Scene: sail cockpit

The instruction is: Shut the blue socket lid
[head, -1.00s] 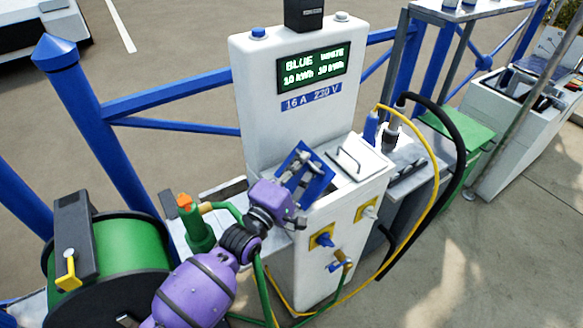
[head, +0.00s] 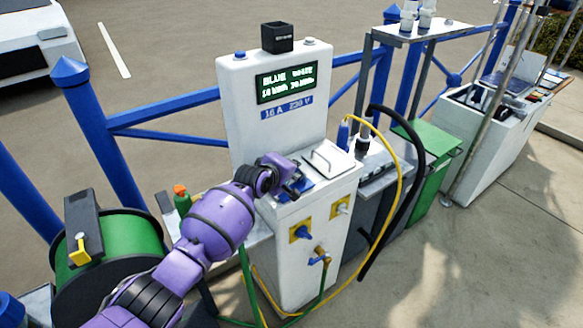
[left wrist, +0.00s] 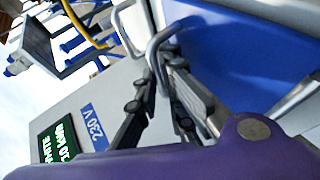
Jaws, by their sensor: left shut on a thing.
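The blue socket lid (head: 306,194) lies low on top of the white pedestal, close to level, mostly behind my left gripper in the head view. It fills the upper right of the left wrist view (left wrist: 240,50), with its grey bar handle (left wrist: 158,42) beside it. My left gripper (head: 298,186) is over the lid. In the wrist view its fingers (left wrist: 165,95) are shut around the lower end of the handle. Whether the lid sits fully flush cannot be told. My right gripper is not in view.
A white lid (head: 325,160) with a wire handle is beside the blue one. The pedestal's display panel (head: 270,110) rises behind. Plugs (head: 303,233) and a yellow cable (head: 398,190) are at the front and right. A green hose reel (head: 110,250) stands left.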

